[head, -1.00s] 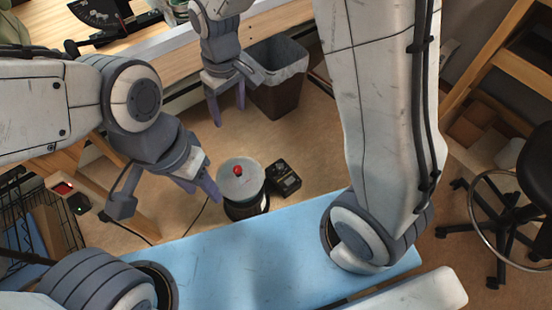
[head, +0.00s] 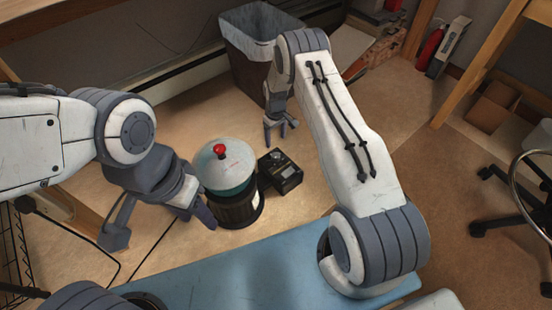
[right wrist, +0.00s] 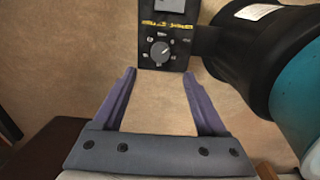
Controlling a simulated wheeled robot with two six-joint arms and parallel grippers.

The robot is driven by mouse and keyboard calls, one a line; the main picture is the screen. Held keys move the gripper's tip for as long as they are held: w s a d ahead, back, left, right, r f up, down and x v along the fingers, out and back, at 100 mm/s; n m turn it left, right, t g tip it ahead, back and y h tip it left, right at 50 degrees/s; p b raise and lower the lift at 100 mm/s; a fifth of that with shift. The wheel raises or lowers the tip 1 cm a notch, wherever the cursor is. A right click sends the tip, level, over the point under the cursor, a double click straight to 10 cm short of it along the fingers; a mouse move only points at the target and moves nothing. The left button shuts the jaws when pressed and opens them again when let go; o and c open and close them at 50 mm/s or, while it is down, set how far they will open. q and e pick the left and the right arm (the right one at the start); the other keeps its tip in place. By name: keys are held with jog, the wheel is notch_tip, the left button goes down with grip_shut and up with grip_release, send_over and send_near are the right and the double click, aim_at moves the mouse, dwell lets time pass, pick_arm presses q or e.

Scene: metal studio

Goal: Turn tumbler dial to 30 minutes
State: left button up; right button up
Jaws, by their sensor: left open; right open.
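The tumbler (head: 232,188) is a dark drum with a pale teal top and a red knob (head: 219,150), standing upright on the floor. Beside it is a black control box (head: 282,171). In the right wrist view the box (right wrist: 166,28) shows a round dial (right wrist: 160,52) with marks around it, too small to read. My right gripper (head: 281,130) is open and empty behind the box. In its wrist view the fingers (right wrist: 159,73) point at the box, with the dial just beyond and between the tips, apart from them. My left gripper (head: 207,213) is open, close to the tumbler's left side.
A dark bin with a grey liner (head: 250,55) stands behind. A wheeled stool (head: 500,200) is at the right, and a red extinguisher (head: 430,48) at the back right. A wire rack (head: 12,255) is at the left. The floor right of the box is clear.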

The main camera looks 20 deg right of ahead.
aim_at(276, 155)
notch_tip(276, 155, down, 10)
jog(key=b, duration=0.5)
jog(key=shift+r, duration=0.1)
grip_shut()
